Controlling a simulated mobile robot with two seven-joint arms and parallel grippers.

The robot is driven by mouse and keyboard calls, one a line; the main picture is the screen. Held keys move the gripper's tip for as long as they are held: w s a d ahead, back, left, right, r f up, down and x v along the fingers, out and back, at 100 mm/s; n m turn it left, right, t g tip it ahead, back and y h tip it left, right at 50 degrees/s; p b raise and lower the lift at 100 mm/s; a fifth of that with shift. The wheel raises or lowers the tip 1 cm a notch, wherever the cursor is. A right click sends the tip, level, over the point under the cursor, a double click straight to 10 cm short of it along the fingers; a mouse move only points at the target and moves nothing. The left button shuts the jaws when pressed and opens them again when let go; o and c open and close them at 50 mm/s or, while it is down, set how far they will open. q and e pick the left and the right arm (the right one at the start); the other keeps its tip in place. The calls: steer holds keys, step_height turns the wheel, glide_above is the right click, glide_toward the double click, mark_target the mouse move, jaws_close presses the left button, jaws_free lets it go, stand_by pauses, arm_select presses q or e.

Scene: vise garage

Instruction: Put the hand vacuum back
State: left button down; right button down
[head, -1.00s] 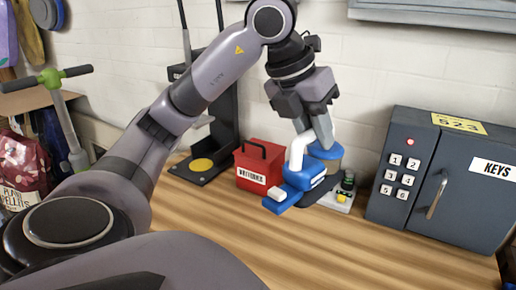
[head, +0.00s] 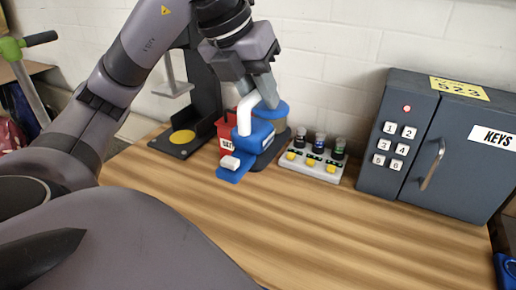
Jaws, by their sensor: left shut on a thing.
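The hand vacuum (head: 250,146) is blue, with a white curved handle, a grey part behind and a small white piece on its low front end. My left gripper (head: 266,92) is shut on its white handle. The vacuum appears to be above the wooden bench, in front of the red box, but its exact gap to the bench is unclear. A tall black stand (head: 182,142) with a yellow disc on its base stands to the left. My right gripper is not in view.
A red box (head: 228,128), partly hidden by the vacuum, is behind it. A white tray (head: 312,167) with dark-capped bottles and yellow pieces is to the right. Farther right is a grey key cabinet (head: 435,145). The front of the wooden bench (head: 300,225) is clear.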

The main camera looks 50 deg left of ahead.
mark_target(258, 149)
arm_select(q)
step_height(258, 149, down, 11)
steer(key=b, duration=0.2)
steer(key=shift+a+f+b, duration=0.1)
steer(key=shift+f+b, duration=0.05)
steer(key=shift+b, duration=0.15)
step_height(258, 149, down, 5)
steer(key=shift+b, duration=0.45)
steer(key=shift+f, duration=0.15)
steer(key=c, duration=1.3)
jaws_free()
steer(key=shift+f, duration=0.1)
steer(key=o, duration=0.4)
